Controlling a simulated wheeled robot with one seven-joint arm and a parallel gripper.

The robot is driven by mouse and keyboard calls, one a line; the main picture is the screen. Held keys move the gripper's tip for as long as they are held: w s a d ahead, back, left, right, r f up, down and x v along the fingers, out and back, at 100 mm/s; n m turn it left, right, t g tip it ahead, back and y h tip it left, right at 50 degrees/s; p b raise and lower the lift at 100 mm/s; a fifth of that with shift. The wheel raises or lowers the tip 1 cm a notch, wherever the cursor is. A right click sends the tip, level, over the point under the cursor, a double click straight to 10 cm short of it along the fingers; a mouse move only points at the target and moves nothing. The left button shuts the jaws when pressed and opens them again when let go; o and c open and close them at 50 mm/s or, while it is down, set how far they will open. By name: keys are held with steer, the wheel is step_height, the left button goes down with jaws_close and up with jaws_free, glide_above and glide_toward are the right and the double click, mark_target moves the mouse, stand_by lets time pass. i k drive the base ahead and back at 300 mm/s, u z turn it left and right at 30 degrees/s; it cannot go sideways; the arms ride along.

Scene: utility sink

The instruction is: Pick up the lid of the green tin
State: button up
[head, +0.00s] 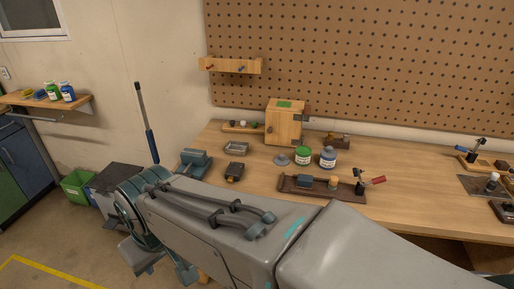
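The green tin (303,155) stands upright on the workbench, right of the middle of the head view. It has a green top and a pale label; I cannot make out the edge of a lid at this size. A blue-grey tin (328,158) with a white label stands close to its right. A small flat grey round piece (281,160) lies on the bench just left of the green tin; I cannot tell what it is. My arm crosses the foreground, well in front of the tins. My gripper does not show; the arm hides that area.
A wooden box (284,122) with a green patch stands behind the tins. A dark wooden tray (322,192) with small items lies in front. A metal dish (236,148) and a blue-grey vise (195,162) are to the left. The bench right of the tins (410,175) is clear.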

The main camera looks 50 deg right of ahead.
mark_target(281, 160)
steer(key=z, duration=0.5)
steer(key=i, duration=0.95)
steer(key=z, duration=1.5)
steer(key=i, duration=0.5)
steer(key=z, duration=0.45)
